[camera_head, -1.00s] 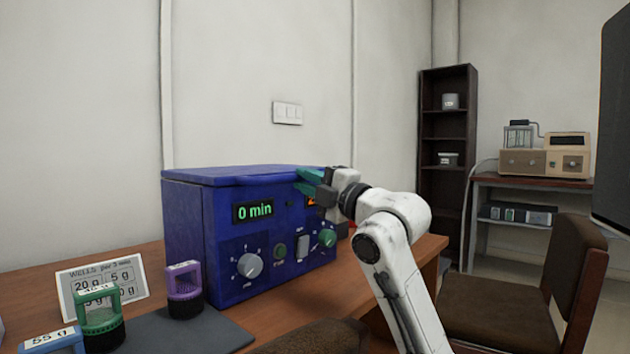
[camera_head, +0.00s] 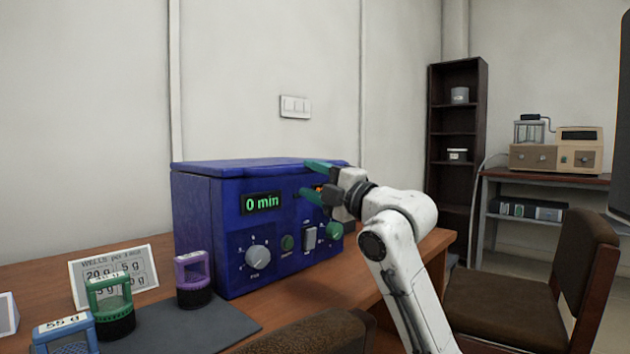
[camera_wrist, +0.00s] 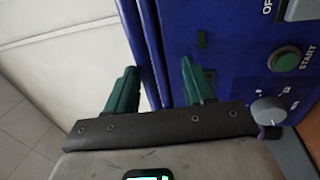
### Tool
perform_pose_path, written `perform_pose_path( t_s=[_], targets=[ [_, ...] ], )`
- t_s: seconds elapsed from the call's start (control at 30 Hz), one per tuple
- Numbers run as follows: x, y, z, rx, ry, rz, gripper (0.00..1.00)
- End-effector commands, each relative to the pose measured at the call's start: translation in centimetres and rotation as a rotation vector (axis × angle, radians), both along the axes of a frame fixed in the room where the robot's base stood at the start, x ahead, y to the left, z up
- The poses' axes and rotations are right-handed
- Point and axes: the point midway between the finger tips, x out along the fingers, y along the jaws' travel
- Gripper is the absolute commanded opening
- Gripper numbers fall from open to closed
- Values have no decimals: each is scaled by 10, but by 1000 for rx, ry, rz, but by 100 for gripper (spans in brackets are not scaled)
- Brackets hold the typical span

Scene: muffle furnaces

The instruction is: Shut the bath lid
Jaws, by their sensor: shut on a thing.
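The blue bath (camera_head: 215,235) stands on the wooden table, with its display reading 0 min. Its flat blue lid (camera_head: 240,168) lies level along the top, down on or very close to the body; I cannot tell whether a thin gap is left. My gripper (camera_head: 309,178) is at the lid's front right edge, one green finger at lid height and the other lower, before the front panel. In the wrist view the fingers (camera_wrist: 155,82) stand apart, with the lid's blue edge (camera_wrist: 152,40) between them. My gripper is shut on the lid.
Green (camera_head: 112,310), purple (camera_head: 193,280) and blue (camera_head: 65,335) labelled holders stand at the front left, around a dark mat (camera_head: 215,330). A wells card (camera_head: 115,275) stands behind them. Chairs (camera_head: 520,300) are at the front and right. A dark shelf (camera_head: 458,130) stands behind.

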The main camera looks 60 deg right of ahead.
Motion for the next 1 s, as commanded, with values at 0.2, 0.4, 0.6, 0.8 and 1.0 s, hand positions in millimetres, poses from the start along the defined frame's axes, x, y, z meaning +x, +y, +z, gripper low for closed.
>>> perform_pose_path(
  t_s=[0.2,0.4,0.6,0.8,1.0],
  targets=[
    [2,0,-4,7,9,3,44],
    [-17,4,-6,8,5,0,44],
    [-55,15,-11,4,1,-2,44],
    [-87,24,-19,3,-1,-1,44],
    [-101,29,-22,1,1,0,44]
  ],
)
